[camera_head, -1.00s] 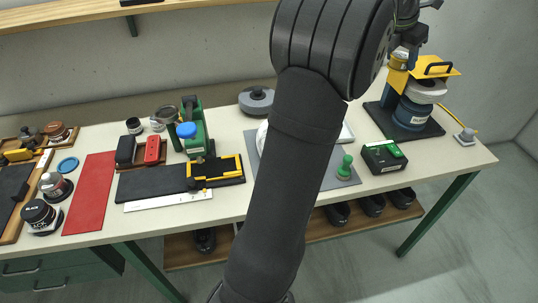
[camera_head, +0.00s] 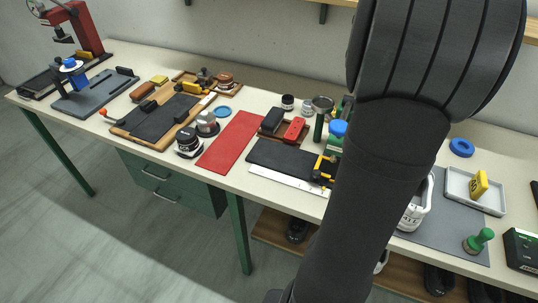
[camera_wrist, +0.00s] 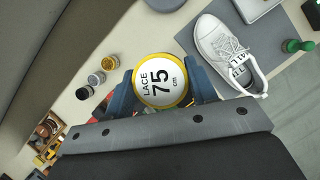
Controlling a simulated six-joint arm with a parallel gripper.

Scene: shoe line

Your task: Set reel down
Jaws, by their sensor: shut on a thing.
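In the wrist view, my gripper (camera_wrist: 162,82) is shut on a round reel (camera_wrist: 163,88). The reel has a yellow rim and a white face printed "LACE 75 cm", turned toward the camera. A dark blue finger is on each side of it. The pale bench top (camera_wrist: 150,30) shows behind the reel; whether the reel touches it cannot be told. In the head view my gripper and the held reel are hidden behind my arm.
A white shoe (camera_wrist: 226,48) lies on a grey mat (camera_head: 462,240), beside a green-handled stamp (camera_head: 478,241). A white tray (camera_head: 455,186) holds a yellow block (camera_head: 479,184). A blue ring (camera_head: 461,147) lies behind it. Several small jars (camera_wrist: 95,78) stand left of the reel.

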